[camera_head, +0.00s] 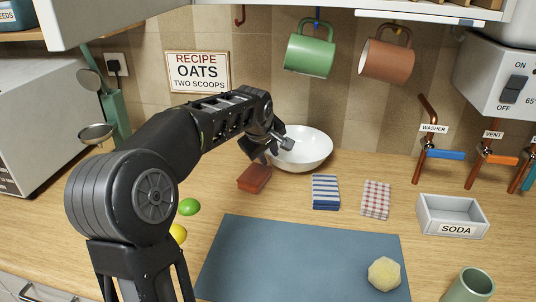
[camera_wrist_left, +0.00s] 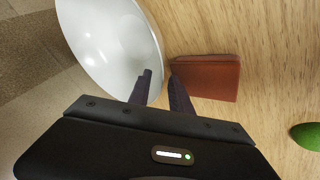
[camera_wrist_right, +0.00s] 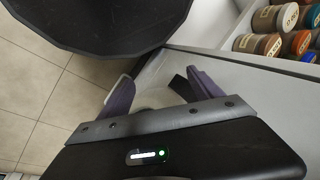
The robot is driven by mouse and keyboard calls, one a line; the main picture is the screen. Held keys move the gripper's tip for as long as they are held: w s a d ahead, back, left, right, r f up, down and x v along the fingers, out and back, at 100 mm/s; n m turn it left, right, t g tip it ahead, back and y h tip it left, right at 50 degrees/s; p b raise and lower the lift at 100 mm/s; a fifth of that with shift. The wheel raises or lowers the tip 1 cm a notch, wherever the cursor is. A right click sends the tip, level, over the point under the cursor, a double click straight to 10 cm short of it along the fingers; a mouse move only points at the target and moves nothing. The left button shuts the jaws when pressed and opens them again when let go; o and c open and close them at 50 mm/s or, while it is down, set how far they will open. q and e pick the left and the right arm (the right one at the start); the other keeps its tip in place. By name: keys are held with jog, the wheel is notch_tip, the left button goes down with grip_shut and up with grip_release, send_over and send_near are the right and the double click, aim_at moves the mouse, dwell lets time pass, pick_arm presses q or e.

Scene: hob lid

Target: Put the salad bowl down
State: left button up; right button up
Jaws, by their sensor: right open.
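The white salad bowl (camera_head: 308,150) is upright at the back of the counter, by the tiled wall. I cannot tell whether its base touches the wood. My left gripper (camera_head: 277,146) reaches its left rim. In the left wrist view the bowl (camera_wrist_left: 105,40) fills the upper left, and my left gripper (camera_wrist_left: 160,76) has one finger inside the rim and one outside, set close together on the rim. The contact itself is partly hidden. My right gripper (camera_wrist_right: 158,88) shows only in its own wrist view, open and empty, away from the bowl.
A red-brown block (camera_head: 255,178) lies close beside the bowl, near the outer left finger. A striped cloth (camera_head: 326,192) and checked cloth (camera_head: 376,199) lie to the right. A blue mat (camera_head: 300,262) carries a pale yellow lump (camera_head: 384,273). Mugs (camera_head: 309,50) hang above the bowl.

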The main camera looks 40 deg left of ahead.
pick_arm(q)
jog(key=shift+r, duration=0.1)
jog(key=shift+r, duration=0.15)
jog(key=v, duration=1.2)
jog(key=shift+o, duration=0.5)
